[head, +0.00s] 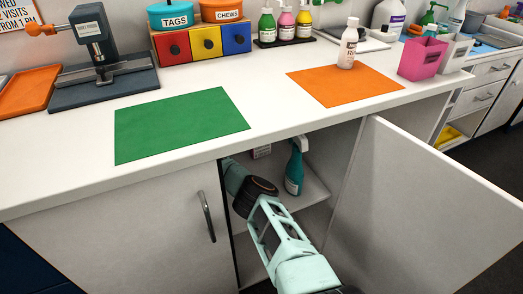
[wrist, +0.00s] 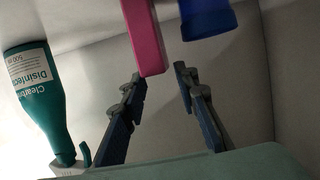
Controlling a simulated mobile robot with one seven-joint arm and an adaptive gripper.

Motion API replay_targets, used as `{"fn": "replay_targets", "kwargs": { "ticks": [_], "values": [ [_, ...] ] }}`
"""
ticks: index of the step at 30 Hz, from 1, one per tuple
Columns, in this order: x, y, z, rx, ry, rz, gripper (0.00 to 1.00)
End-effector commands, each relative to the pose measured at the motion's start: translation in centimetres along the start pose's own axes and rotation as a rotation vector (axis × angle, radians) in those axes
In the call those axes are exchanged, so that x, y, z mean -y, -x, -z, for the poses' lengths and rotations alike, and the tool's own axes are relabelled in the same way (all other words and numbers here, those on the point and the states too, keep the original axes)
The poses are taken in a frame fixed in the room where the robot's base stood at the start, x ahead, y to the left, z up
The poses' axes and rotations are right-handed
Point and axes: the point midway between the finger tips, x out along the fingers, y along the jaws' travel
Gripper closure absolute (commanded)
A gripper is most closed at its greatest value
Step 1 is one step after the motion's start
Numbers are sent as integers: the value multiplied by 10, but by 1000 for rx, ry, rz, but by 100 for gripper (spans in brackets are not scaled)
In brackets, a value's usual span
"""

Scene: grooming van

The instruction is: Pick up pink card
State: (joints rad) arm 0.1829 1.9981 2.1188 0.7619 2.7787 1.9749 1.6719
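A pink flat-sided piece (wrist: 146,38), which looks like the pink card, shows at the top of the wrist view, partly cut off by the frame edge. My gripper (wrist: 160,77) is open, with the lower end of the pink piece near its fingertips, closer to the left one. I cannot tell whether the piece is between the fingers or beyond them. Nothing is clamped.
A teal disinfectant bottle (wrist: 38,95) is left of my gripper; it stands on the cabinet shelf (head: 314,188) in the head view. A blue object (wrist: 207,17) is just right of the pink piece. The cabinet door (head: 430,205) is open at the right.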

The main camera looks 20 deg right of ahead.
Motion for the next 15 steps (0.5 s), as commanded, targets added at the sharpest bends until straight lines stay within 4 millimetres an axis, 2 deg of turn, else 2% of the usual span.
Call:
{"fn": "replay_targets", "kwargs": {
  "ticks": [1, 5, 11, 15],
  "values": [
    [0, -4, -14, -2, 3, 0, 72],
    [0, -10, -32, -2, 1, 0, 72],
    [0, -24, -29, -2, -1, 0, 72],
    [0, -43, -30, -3, -2, -1, 72]
  ]
}}
